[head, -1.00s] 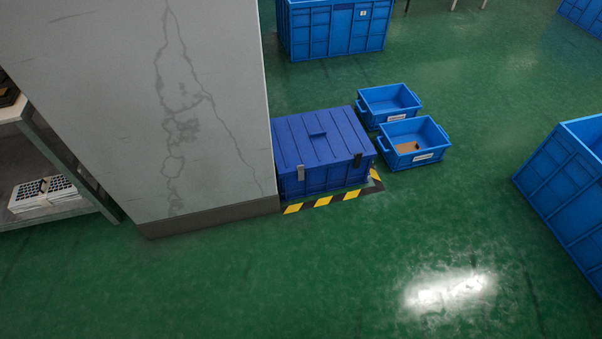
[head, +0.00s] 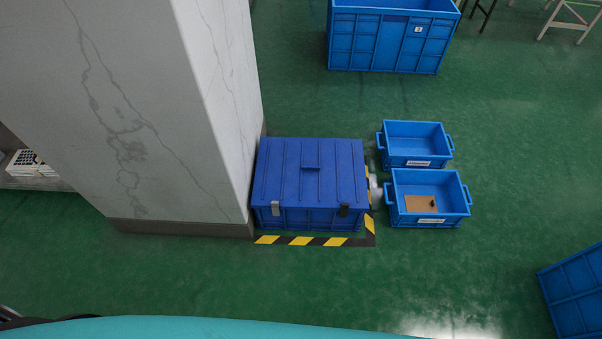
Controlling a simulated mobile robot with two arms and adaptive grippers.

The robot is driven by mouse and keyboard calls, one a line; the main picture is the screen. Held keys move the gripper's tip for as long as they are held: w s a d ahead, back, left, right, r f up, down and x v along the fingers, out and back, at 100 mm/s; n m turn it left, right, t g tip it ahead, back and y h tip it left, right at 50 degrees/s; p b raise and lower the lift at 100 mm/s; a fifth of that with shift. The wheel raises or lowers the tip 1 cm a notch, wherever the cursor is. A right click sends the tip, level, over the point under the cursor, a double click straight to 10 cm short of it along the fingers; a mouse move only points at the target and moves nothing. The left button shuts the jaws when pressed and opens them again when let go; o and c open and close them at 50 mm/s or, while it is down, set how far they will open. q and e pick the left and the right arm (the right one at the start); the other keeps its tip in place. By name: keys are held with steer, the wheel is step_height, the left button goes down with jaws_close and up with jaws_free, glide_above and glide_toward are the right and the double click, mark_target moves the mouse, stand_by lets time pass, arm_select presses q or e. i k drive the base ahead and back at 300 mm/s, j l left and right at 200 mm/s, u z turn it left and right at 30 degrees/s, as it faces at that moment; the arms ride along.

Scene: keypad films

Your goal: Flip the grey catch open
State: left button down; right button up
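A dark blue lidded chest (head: 310,180) stands on the floor against a grey pillar, its lid down. The grey catch (head: 275,208) is on the left of its front face, at the lid's edge. It appears upright against the chest; its exact position is too small to tell. A black catch (head: 343,210) is on the right of the same face. Neither of my grippers is in view.
Yellow-black floor tape (head: 300,240) runs before the chest. The pillar (head: 160,120) borders its left. A pale object (head: 375,188) and two open blue bins (head: 415,163) (head: 395,215) stand right. Green floor in front is clear.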

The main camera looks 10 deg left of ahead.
mark_target(275, 204)
steer(key=i+l, duration=0.15)
steer(key=l, duration=0.2)
steer(key=i+l+u, duration=0.15)
steer(key=l, duration=0.2)
steer(key=i+l, duration=0.15)
steer(key=l, duration=0.2)
steer(key=i+l+u, duration=0.1)
steer(key=l, duration=0.3)
